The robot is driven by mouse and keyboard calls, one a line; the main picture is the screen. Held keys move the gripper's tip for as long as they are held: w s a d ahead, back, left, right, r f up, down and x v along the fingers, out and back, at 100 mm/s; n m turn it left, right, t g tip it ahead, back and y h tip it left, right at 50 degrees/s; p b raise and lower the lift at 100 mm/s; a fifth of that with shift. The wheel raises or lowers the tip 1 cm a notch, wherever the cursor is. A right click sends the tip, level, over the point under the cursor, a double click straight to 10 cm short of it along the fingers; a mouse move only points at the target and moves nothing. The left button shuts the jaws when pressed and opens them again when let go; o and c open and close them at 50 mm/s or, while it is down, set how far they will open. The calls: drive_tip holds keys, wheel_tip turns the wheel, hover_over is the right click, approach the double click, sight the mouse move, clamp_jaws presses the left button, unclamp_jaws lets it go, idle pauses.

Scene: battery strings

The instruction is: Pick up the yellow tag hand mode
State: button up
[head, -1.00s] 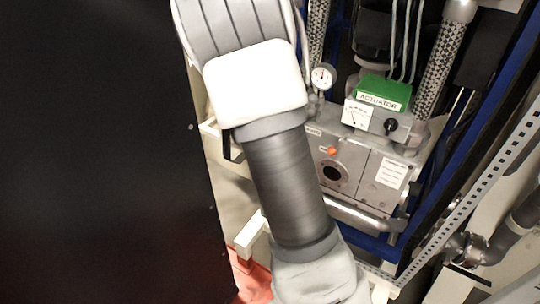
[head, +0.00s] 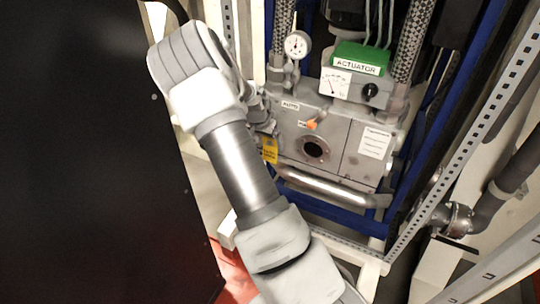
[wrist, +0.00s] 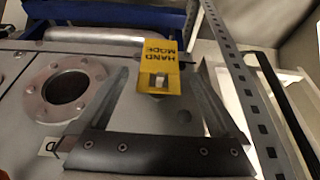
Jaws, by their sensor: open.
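The yellow tag (wrist: 160,62) reads HAND MODE, upside down in the wrist view, and hangs at the side of the grey actuator box. A small pale square piece shows on its lower half. In the head view the tag (head: 270,150) shows just right of my arm, left of the box's round port. My gripper (wrist: 168,75) is open, with one finger on each side of the tag in the picture; I cannot tell whether either touches it. In the head view my gripper (head: 262,112) is partly hidden behind my wrist.
The grey box (head: 340,135) has a round flanged port (head: 315,149), an orange pointer (head: 311,125) and a metal bar (head: 325,187) below. A green ACTUATOR block (head: 360,59) sits on top. A perforated rail (head: 480,120) runs at right; a black panel (head: 80,150) fills the left.

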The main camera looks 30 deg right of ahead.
drive_tip(key=b+x, duration=0.1)
drive_tip(key=x, duration=0.2)
drive_tip(key=b+x, duration=0.1)
drive_tip(key=x, duration=0.2)
drive_tip(key=shift+s+a+f+b, duration=0.1)
drive_tip(key=shift+s+a+b, duration=0.1)
drive_tip(key=shift+b, duration=0.15)
drive_tip(key=c, duration=1.3)
